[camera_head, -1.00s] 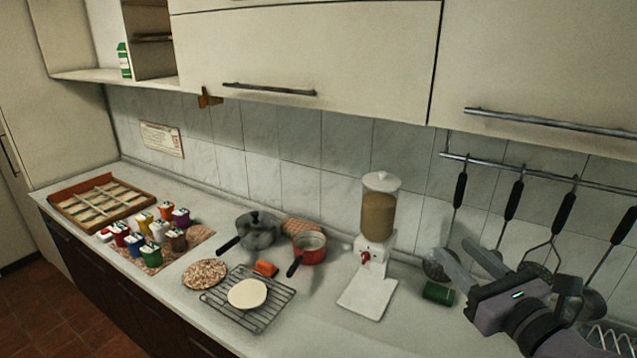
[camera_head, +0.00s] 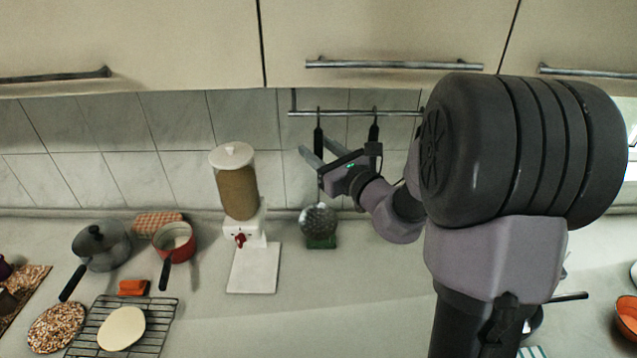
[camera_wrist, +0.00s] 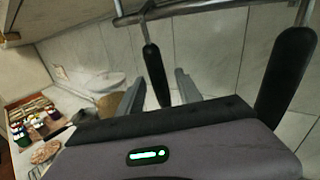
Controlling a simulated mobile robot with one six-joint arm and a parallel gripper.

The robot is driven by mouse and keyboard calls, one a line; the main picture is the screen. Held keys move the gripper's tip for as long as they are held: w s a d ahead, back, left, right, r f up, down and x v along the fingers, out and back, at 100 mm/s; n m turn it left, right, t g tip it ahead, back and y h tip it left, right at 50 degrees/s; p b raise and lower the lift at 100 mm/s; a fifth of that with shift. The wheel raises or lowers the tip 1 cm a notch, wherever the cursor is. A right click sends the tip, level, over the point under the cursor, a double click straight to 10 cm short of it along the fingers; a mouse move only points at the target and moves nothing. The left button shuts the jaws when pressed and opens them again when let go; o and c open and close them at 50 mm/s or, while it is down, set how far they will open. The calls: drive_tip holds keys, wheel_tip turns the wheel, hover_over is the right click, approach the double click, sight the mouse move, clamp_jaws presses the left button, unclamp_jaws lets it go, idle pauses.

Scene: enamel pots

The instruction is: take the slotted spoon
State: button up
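A utensil with a black handle (camera_head: 318,137) and a round, mottled grey head (camera_head: 318,219) hangs at the left end of the wall rail; I take it as the slotted spoon, though its holes are too small to make out. In the wrist view its handle (camera_wrist: 154,66) hangs between the two grey fingers in the picture. My gripper (camera_head: 315,147) is open in front of the handle. It also shows in the wrist view (camera_wrist: 159,76), with gaps on both sides of the handle. I cannot tell whether the handle is fully between the fingers in depth.
A metal rail (camera_head: 360,113) runs above, with another black-handled utensil (camera_head: 374,132) hanging close to the right. A green block (camera_head: 321,242) stands on the counter below the round head. A dispenser (camera_head: 238,190) stands to the left. Wall cabinets (camera_head: 390,35) overhang the rail.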

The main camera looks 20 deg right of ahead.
drive_tip(key=shift+w, duration=0.15)
clamp_jaws()
